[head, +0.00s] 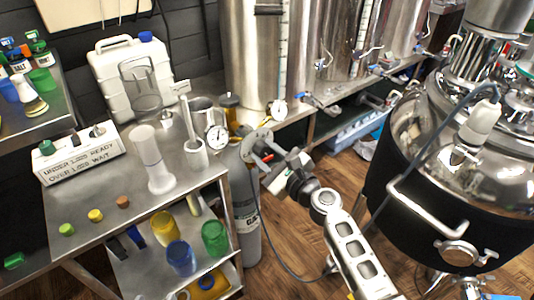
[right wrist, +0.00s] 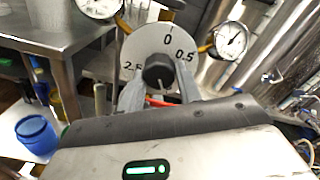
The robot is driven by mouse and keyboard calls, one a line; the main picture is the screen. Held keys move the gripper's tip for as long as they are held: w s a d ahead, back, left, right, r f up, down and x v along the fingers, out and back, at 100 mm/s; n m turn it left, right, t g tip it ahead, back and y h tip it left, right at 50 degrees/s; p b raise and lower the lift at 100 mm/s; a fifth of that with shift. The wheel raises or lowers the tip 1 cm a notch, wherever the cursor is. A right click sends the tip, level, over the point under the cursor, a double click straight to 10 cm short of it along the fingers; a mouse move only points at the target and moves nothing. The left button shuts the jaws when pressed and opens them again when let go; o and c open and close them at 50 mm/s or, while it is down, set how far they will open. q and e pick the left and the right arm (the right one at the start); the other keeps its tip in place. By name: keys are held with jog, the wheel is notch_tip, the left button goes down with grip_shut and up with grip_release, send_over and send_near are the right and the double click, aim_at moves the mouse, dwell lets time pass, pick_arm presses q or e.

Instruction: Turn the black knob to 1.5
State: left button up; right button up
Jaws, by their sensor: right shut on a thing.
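The black knob (right wrist: 158,70) sits at the centre of a pale round dial plate (right wrist: 138,46) in the right wrist view. A thin pale mark on the knob's face seems to point downward. My right gripper (right wrist: 161,82) is shut on the knob, one finger on each side. In the head view, the dial plate (head: 255,141) stands above a grey gas cylinder, with my right gripper (head: 268,163) at it. My left gripper is not in view.
A steel table (head: 110,205) with a white sign box (head: 80,155) and white jug (head: 132,80) stands at left. Pressure gauges (head: 216,134) (right wrist: 231,40) flank the dial. The gas cylinder (head: 245,215) is below. A large kettle (head: 420,190) stands at right.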

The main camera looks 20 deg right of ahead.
jog(key=o, duration=1)
jog(key=shift+c, duration=0.2)
pick_arm(q)
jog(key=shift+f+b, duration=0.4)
jog(key=shift+b, duration=0.65)
pick_arm(e)
jog(key=v, duration=1.6)
pick_arm(q)
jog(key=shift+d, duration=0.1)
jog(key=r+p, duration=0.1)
jog(key=p, duration=0.1)
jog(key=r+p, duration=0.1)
jog(key=p, duration=0.2)
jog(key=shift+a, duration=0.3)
pick_arm(e)
jog(key=s+a+f+n+g+h, duration=0.1)
jog(key=s+a+f+n+g, duration=0.2)
jog(key=n, duration=1.1)
jog(key=s+a+f+n+g+h, duration=0.1)
jog(key=s+a+f+n+g, duration=0.2)
jog(key=n, duration=1.1)
jog(key=s+a, duration=0.2)
jog(key=s, duration=0.1)
jog(key=shift+s+h, duration=0.3)
jog(key=shift+s, duration=0.1)
